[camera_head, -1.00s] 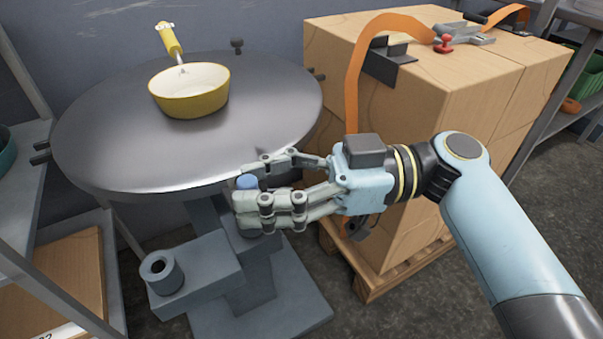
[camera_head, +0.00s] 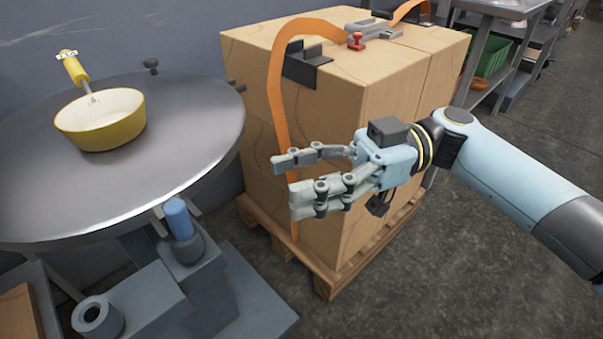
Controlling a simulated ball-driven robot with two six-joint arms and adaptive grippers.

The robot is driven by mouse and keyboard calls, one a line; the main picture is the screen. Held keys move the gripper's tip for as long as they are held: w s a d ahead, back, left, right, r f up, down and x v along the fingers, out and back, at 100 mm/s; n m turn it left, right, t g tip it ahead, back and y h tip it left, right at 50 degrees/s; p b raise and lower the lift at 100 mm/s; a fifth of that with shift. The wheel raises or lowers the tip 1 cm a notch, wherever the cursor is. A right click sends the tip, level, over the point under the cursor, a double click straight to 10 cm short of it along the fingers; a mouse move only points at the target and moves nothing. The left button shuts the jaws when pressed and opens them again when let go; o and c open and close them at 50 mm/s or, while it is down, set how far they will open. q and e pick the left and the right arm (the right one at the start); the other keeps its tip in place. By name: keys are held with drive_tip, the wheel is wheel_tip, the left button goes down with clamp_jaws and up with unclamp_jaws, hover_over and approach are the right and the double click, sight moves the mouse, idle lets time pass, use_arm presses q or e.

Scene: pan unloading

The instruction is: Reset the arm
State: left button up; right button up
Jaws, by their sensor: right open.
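My right gripper (camera_head: 283,184) is open and empty. It hangs in front of the wooden crate, with its fingers pointing left. A yellow pan (camera_head: 100,121) with a cream inside stands upright on the round grey metal table (camera_head: 190,130), its handle pointing to the back left. The gripper is to the right of the table, well apart from the pan. My left gripper is not in the view.
A large wooden crate (camera_head: 300,110) with an orange strap (camera_head: 276,80) stands on a pallet (camera_head: 330,283) behind the gripper. A blue cylinder (camera_head: 178,218) stands in a grey holder below the table's edge. Open floor (camera_head: 450,270) lies at the right.

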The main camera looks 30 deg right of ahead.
drive_tip(key=s+d+f+m+h+p, duration=0.1)
drive_tip(key=s+f+m+h+p, duration=0.25)
drive_tip(key=f, duration=0.45)
drive_tip(key=s+d+f+m+t+h+p, duration=0.1)
drive_tip(key=s+d+f+m+h+p, duration=0.2)
drive_tip(key=f, duration=0.6)
drive_tip(key=s+f+m+h+p, duration=0.2)
drive_tip(key=s+f+m, duration=0.2)
drive_tip(key=f, duration=0.4)
use_arm(q)
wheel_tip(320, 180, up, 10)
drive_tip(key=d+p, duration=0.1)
drive_tip(key=p, duration=0.2)
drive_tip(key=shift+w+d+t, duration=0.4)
use_arm(e)
drive_tip(key=s+d+f+m+g+h, duration=0.1)
drive_tip(key=s+d+f+m+h, duration=0.2)
drive_tip(key=s, duration=1)
drive_tip(key=s+d+f+m+h, duration=0.3)
drive_tip(key=s+d+f+h, duration=0.4)
drive_tip(key=s+f, duration=0.5)
drive_tip(key=s+d, duration=0.1)
drive_tip(key=d, duration=0.1)
drive_tip(key=shift+d+g, duration=0.4)
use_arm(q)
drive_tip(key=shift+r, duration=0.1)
